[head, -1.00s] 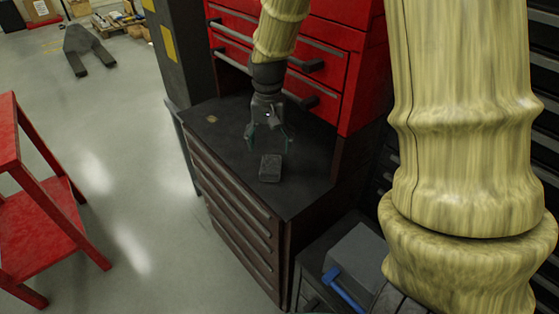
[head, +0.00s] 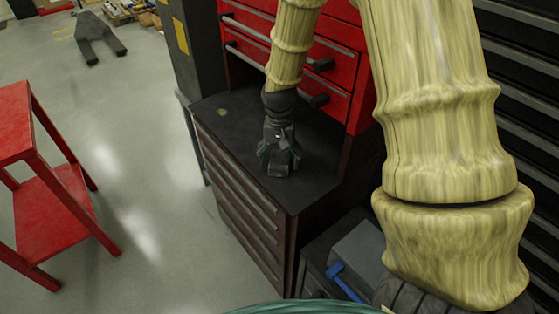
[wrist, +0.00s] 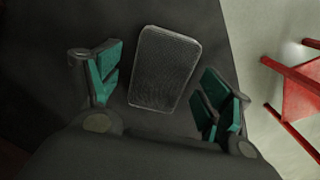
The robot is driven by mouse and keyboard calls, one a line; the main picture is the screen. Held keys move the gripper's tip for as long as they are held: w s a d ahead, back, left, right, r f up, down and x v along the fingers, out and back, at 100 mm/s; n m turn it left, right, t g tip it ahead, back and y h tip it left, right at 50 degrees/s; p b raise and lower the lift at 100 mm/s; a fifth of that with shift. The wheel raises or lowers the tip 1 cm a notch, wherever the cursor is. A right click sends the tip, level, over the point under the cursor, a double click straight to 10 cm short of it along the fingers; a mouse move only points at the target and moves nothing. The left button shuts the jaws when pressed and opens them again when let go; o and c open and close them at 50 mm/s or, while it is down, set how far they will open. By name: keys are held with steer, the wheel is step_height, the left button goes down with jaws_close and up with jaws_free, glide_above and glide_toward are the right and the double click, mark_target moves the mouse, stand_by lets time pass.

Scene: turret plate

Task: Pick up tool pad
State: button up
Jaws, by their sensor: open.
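The tool pad is a small dark grey block with rounded corners and a textured top. In the wrist view the tool pad (wrist: 165,68) lies flat on the dark cabinet top (wrist: 60,30), between the two green-padded fingers of my gripper (wrist: 160,92). The fingers are open, with a gap on each side of the pad. In the head view my gripper (head: 279,162) is low over the cabinet top (head: 235,120), and the pad (head: 278,170) is mostly hidden behind it.
Red drawers (head: 285,50) with dark handles rise behind the cabinet top. A small round object (head: 222,112) lies on the top's far left. A red stand (head: 50,200) is on the floor at left. A grey box and blue-handled item (head: 345,283) sit at the lower right.

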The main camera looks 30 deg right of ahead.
steer(key=shift+f, duration=0.35)
steer(key=shift+c, duration=0.4)
steer(key=c, duration=1)
steer(key=shift+c, duration=0.2)
steer(key=shift+r+b, duration=0.45)
steer(key=shift+r, duration=0.4)
steer(key=shift+r+b, duration=0.4)
steer(key=shift+r, duration=0.5)
steer(key=s+a+r+b, duration=0.1)
steer(key=a+b, duration=0.3)
steer(key=a, duration=1.2)
steer(key=shift+s+r, duration=0.3)
steer(key=shift+s, duration=0.2)
